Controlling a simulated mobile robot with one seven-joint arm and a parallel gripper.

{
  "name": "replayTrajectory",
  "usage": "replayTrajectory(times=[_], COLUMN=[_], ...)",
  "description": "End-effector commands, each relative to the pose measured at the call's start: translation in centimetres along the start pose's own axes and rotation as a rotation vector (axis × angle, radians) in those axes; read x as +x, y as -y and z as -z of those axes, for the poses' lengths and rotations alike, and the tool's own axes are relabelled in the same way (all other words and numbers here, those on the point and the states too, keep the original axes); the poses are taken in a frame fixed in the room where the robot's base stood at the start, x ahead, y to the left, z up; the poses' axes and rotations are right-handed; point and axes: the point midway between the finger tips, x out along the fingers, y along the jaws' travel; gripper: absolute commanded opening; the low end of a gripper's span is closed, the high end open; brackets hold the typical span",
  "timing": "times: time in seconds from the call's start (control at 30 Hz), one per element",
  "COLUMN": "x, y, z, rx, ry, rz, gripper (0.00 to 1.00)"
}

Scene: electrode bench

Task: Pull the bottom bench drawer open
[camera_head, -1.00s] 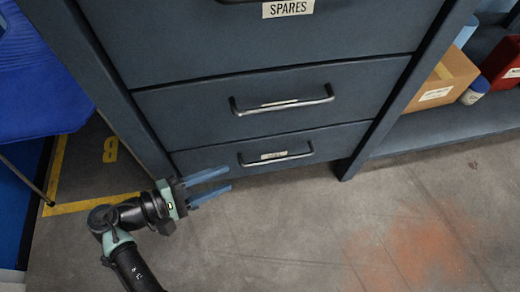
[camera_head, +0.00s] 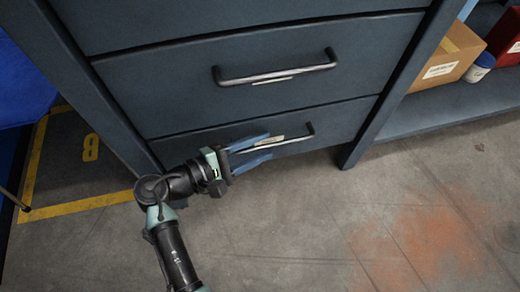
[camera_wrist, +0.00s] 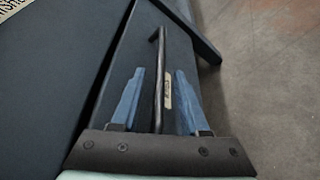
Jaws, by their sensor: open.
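The bottom bench drawer (camera_head: 345,123) is dark blue-grey and looks shut, flush with the bench front. Its dark bar handle (camera_head: 300,137) runs across the front, with a small pale label behind it. My gripper (camera_head: 268,148) is open at the left part of this handle. In the wrist view my two blue fingers (camera_wrist: 156,100) lie on either side of the handle bar (camera_wrist: 160,75), with gaps between bar and fingers. The label (camera_wrist: 168,90) shows between the fingers. The left end of the handle is hidden behind my gripper in the head view.
The drawer above (camera_head: 180,85) is shut and has its own bar handle (camera_head: 275,75). A bench leg (camera_head: 350,150) stands to the right. A cardboard box (camera_head: 447,58) and a white-and-blue container (camera_head: 480,67) sit on the shelf (camera_head: 440,108). The floor in front is clear.

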Motion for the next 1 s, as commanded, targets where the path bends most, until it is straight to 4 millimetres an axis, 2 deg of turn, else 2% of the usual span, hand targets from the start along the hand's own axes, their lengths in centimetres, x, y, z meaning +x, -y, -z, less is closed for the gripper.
replayTrajectory(times=[0.33, 0.6, 1.0], x=[0.45, 0.42, 0.39], y=[-0.06, -0.05, -0.05], z=[-0.05, -0.03, -0.02], rx=[0.001, 0.001, 0.001], ry=[0.0, 0.0, 0.0], rz=[0.001, 0.001, 0.0], gripper=[0.45, 0.0, 0.0])
